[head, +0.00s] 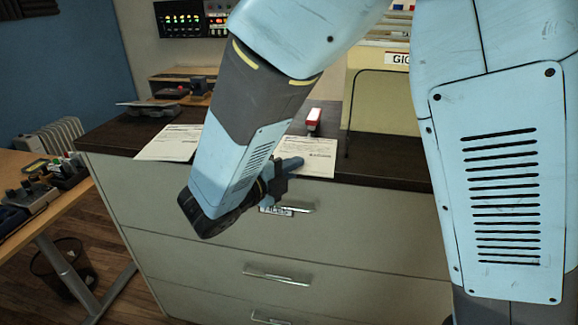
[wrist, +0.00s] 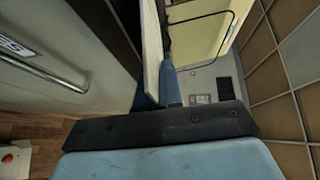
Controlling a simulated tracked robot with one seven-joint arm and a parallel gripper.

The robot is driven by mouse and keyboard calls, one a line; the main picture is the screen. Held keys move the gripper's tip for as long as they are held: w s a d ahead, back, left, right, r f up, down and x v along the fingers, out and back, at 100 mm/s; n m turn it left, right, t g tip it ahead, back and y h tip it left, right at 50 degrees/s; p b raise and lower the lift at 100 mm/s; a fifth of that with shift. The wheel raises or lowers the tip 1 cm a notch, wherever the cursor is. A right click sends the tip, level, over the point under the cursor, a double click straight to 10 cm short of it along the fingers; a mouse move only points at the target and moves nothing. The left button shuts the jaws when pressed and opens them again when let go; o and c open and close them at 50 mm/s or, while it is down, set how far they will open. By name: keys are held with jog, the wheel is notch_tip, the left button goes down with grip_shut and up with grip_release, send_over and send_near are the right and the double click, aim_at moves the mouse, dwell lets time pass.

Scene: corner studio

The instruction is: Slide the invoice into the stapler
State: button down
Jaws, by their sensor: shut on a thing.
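The invoice looks to be the right-hand white printed sheet (head: 318,160), at the front edge of the dark cabinet top. My gripper (head: 293,165) is shut on its near left part. In the wrist view the sheet (wrist: 152,45) shows nearly edge-on, between the blue fingers of my gripper (wrist: 158,92). The red and white stapler (head: 314,118) stands just beyond the sheet's far edge. Its near end meets that edge in the picture; I cannot tell whether paper lies between its jaws. My forearm hides part of the sheet's left side.
Another printed sheet (head: 170,143) lies left of my forearm on the cabinet top (head: 110,136). A cream organiser (head: 385,95) stands right of the stapler. Drawer handles (head: 277,275) stick out of the cabinet front. A wooden desk (head: 60,208) with small items is at left.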

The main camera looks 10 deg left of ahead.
aim_at(308, 153)
jog(key=shift+w+d+f, duration=0.1)
jog(key=shift+w+d, duration=0.05)
jog(key=shift+w, duration=1.85)
jog(key=c, duration=1.2)
grip_release()
jog(key=shift+s, duration=0.1)
jog(key=shift+s+a, duration=0.25)
jog(key=shift+a, duration=0.05)
jog(key=v, duration=1.3)
jog(key=shift+w+d, duration=0.1)
